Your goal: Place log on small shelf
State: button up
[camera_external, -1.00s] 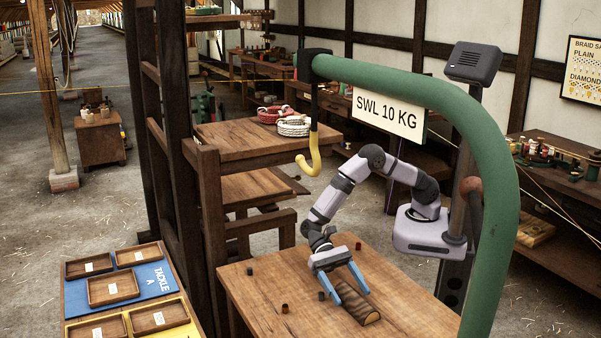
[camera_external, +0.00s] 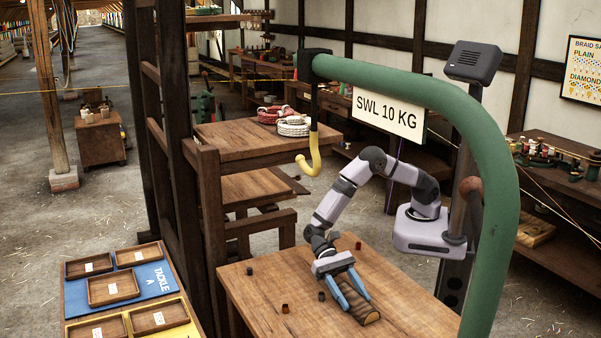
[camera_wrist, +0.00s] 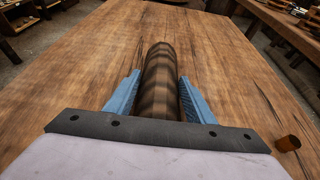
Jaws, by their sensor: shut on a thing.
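The log (camera_external: 368,314) is a short brown piece lying on the wooden table (camera_external: 262,290). In the wrist view the log (camera_wrist: 159,85) runs away from me between the two blue fingers, with dark bands across it. My gripper (camera_external: 354,300) is low over the table with its fingers shut on the log's sides; it also shows in the wrist view (camera_wrist: 160,97). The log's near end is hidden by the gripper body. A small wooden shelf (camera_external: 250,186) stands left of the table, below a higher shelf top (camera_external: 240,140). I cannot tell which surface the task means.
Small dark pegs (camera_external: 285,308) stand on the table, and a brown one (camera_wrist: 288,143) is at the right in the wrist view. A yellow hook (camera_external: 312,160) hangs from a green curved pipe (camera_external: 430,88) above. Rope coils (camera_external: 293,126) lie on the higher shelf.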

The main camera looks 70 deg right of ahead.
jog(key=shift+r, duration=0.2)
notch_tip(320, 180, up, 28)
jog(key=p, duration=0.1)
jog(key=shift+f, duration=0.2)
